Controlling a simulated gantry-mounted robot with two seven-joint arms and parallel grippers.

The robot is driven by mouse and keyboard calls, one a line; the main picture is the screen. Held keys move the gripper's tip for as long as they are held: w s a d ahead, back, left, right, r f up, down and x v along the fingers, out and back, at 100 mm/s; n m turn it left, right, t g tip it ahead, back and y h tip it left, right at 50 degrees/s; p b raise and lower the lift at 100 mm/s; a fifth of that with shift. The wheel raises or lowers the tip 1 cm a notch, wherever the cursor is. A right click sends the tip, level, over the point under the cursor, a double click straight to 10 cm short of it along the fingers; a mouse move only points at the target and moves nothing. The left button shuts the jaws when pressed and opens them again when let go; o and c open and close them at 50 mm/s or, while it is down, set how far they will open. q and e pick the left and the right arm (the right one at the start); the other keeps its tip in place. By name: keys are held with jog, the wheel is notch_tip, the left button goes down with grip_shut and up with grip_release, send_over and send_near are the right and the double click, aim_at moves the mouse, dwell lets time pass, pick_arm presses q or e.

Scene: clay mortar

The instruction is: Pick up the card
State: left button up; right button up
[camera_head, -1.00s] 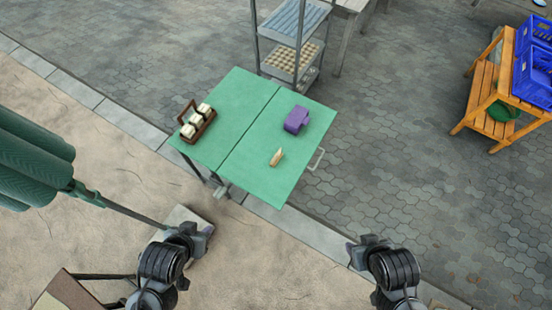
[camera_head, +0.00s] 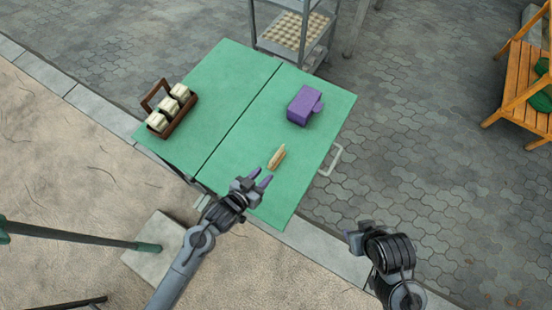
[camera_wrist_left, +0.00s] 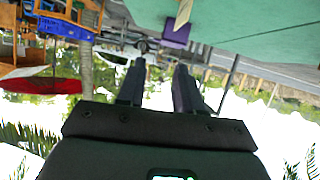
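No flat card can be told for certain. A small pale tan piece (camera_head: 276,157), perhaps a card in a holder, stands on the green table (camera_head: 230,75) near its front right. It also seems to show in the left wrist view (camera_wrist_left: 183,14), before the purple box (camera_wrist_left: 176,33). My left gripper (camera_head: 262,178) is over the table's front edge, just short of the tan piece. Its two purple-tipped fingers are apart with nothing between them; they also show apart in the left wrist view (camera_wrist_left: 158,85). My right gripper (camera_head: 358,238) is off the table at the lower right, fingers unclear.
A purple box (camera_head: 305,105) stands behind the tan piece. A brown carrier (camera_head: 180,122) with pale blocks is at the table's left. A metal handle (camera_head: 331,160) sticks out at the right edge. A shelf rack (camera_head: 290,35) stands behind. The table's middle is clear.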

pick_arm(q)
jog(key=b, duration=0.5)
send_near(276, 155)
jog(key=s, duration=0.1)
jog(key=shift+m+t, duration=0.3)
jog(key=shift+t, duration=0.1)
jog(key=b+x, duration=0.2)
jog(key=x, duration=0.4)
jog(key=shift+w+d+r, duration=0.1)
jog(key=shift+d, duration=0.1)
jog(key=shift+w+d+f+b, duration=0.15)
jog(key=shift+w+f+b, duration=0.2)
jog(key=b+x, duration=0.1)
jog(key=x, duration=0.2)
jog(key=shift+w+f, duration=0.15)
jog(key=shift+w+d+f, duration=0.15)
jog(key=shift+w, duration=0.35)
pick_arm(e)
notch_tip(276, 155, down, 11)
jog(key=shift+w+f, duration=0.15)
jog(key=shift+w, duration=0.05)
pick_arm(q)
grip_shut()
